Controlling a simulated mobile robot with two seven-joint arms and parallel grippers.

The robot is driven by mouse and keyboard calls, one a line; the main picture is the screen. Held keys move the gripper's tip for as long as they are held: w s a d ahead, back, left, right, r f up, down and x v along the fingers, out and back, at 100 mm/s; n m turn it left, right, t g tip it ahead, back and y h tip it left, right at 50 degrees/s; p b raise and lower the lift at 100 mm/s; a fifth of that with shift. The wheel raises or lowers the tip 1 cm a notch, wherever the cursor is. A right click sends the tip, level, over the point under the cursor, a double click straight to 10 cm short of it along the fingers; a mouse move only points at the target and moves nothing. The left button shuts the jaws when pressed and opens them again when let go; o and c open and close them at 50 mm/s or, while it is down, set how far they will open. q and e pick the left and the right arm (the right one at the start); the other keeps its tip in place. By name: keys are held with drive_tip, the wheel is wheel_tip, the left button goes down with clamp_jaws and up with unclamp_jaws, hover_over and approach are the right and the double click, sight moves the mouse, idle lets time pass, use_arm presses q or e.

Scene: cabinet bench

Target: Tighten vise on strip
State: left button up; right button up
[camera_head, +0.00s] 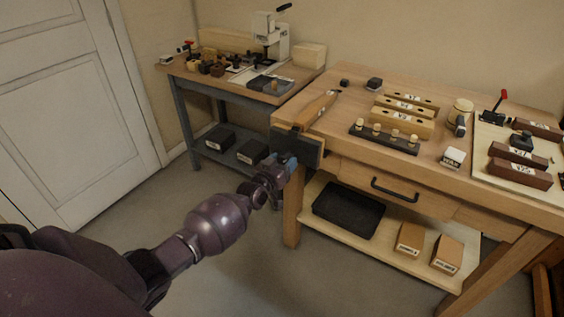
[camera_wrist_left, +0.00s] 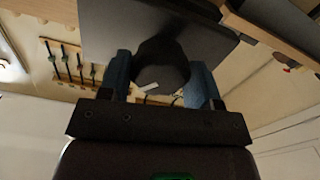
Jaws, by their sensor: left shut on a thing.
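The vise (camera_head: 308,150) is a dark plate at the front left corner of the wooden bench. The strip (camera_head: 317,109) is a long orange-brown wooden piece that lies by the vise at the bench's left edge. I cannot tell how tightly the jaws hold it. My left gripper (camera_head: 282,167) is in front of the vise. In the left wrist view its two blue fingers (camera_wrist_left: 160,85) are shut on a dark round knob (camera_wrist_left: 162,62), with the vise's dark plate (camera_wrist_left: 200,22) behind it. My right gripper is in neither view.
The bench top (camera_head: 350,142) carries wooden blocks and a dark pegged rail (camera_head: 385,139) right of the strip. A drawer (camera_head: 395,190) and a shelf with a black tray (camera_head: 348,209) are below. A grey side bench (camera_head: 235,85) stands behind left. The floor in front is clear.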

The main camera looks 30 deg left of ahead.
use_arm(q)
drive_tip(key=m, duration=0.2)
drive_tip(key=shift+m+p, duration=0.35)
drive_tip(key=shift+m, duration=0.65)
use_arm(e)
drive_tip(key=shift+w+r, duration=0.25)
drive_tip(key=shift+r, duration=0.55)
use_arm(q)
drive_tip(key=shift+m+p, duration=0.35)
drive_tip(key=shift+m, duration=0.85)
drive_tip(key=shift+w+m, duration=0.1)
drive_tip(key=shift+m, duration=0.7)
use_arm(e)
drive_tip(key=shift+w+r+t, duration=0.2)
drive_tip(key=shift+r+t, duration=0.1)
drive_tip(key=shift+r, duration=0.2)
